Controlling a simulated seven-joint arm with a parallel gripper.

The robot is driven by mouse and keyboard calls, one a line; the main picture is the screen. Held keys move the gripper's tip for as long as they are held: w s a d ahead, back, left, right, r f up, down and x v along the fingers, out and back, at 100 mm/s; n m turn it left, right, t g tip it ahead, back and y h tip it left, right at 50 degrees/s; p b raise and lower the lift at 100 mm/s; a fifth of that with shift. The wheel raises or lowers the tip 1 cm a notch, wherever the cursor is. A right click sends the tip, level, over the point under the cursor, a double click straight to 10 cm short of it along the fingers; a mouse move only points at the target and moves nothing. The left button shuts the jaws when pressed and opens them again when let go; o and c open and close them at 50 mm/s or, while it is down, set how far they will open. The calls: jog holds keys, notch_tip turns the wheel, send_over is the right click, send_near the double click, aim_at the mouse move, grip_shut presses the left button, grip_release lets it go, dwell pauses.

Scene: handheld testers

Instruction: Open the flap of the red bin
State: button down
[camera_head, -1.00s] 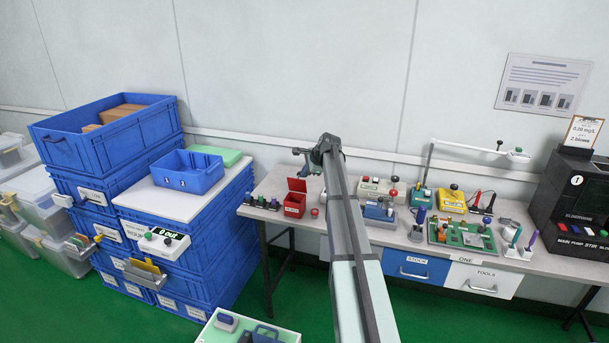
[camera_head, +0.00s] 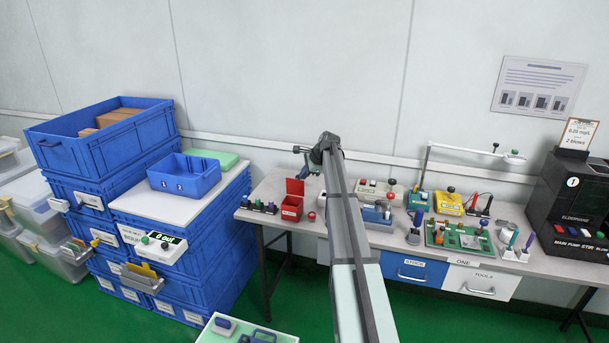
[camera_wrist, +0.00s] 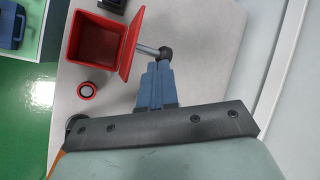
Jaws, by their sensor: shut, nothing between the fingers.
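The red bin (camera_head: 291,207) stands near the left end of the workbench, with its red flap (camera_head: 295,187) raised upright at the back edge. In the wrist view the bin (camera_wrist: 98,40) shows its empty-looking inside, and the flap (camera_wrist: 131,45) stands along its right side. My gripper (camera_wrist: 157,68) is shut, with its blue fingers together. Its tips are close to the dark knob of a short grey rod at the flap; I cannot tell whether they touch. In the head view my gripper (camera_head: 305,158) is just behind and above the flap, partly hidden by my arm.
A small red round piece (camera_wrist: 87,90) lies beside the bin. Several devices, including a blue one (camera_head: 377,213), crowd the workbench (camera_head: 345,235) to the right. Blue crates stand at the left.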

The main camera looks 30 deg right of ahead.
jog(key=shift+s, duration=0.1)
jog(key=shift+s+a+f, duration=0.15)
jog(key=shift+s+a, duration=0.35)
jog(key=shift+a, duration=0.05)
jog(key=v, duration=1)
jog(key=shift+w+d, duration=0.25)
jog(key=shift+d, duration=0.05)
jog(key=shift+s+a, duration=0.1)
notch_tip(320, 180, up, 10)
jog(key=s+a, duration=0.2)
dwell(1.4)
dwell(0.4)
